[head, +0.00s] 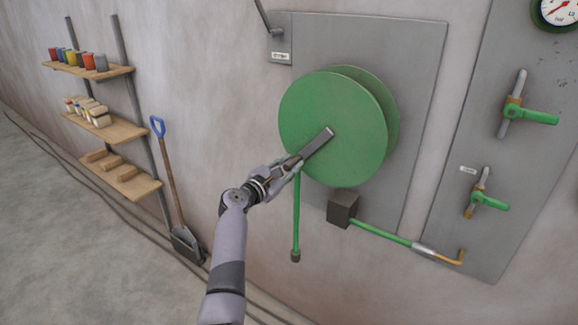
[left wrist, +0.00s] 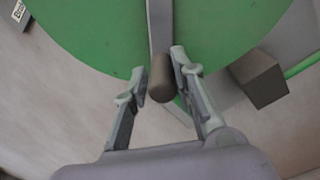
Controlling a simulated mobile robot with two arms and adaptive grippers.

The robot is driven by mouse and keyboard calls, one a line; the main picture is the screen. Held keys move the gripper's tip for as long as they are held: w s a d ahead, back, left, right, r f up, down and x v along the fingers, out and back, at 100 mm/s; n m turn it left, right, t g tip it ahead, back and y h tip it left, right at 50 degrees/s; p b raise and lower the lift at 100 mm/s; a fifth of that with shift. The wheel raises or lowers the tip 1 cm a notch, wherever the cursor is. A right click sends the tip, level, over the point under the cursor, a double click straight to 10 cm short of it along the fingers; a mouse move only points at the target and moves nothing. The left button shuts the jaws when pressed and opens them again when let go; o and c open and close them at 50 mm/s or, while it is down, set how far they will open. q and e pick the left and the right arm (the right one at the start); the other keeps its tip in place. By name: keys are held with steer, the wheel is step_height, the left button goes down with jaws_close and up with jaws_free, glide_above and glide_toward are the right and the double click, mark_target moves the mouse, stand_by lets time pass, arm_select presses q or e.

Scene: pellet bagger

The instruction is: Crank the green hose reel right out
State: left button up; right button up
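The green hose reel (head: 325,105) is a large round drum on a grey wall plate. It fills the top of the left wrist view (left wrist: 90,30). A flat grey crank arm (head: 318,144) runs from its hub down and left. The crank's brown knob handle (left wrist: 162,80) points toward the wrist camera. My left gripper (head: 289,167) is at the crank's outer end. Its fingers (left wrist: 160,72) stand on either side of the knob, open, with a narrow gap on the left; contact on the right is unclear. My right gripper is not in view.
A green hose (head: 296,215) hangs below the reel. A dark box (head: 342,207) with a green pipe (head: 380,233) sits lower right. Green-handled valves (head: 480,200) and a gauge (head: 555,10) are at right. Shelves (head: 105,130) and a shovel (head: 170,180) stand at left.

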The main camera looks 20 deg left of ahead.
arm_select(q)
steer(key=shift+o, duration=1.3)
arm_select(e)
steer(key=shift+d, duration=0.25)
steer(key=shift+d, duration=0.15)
arm_select(q)
steer(key=shift+s+a, duration=0.2)
steer(key=shift+s, duration=0.35)
steer(key=v, duration=1)
steer(key=shift+s, duration=0.4)
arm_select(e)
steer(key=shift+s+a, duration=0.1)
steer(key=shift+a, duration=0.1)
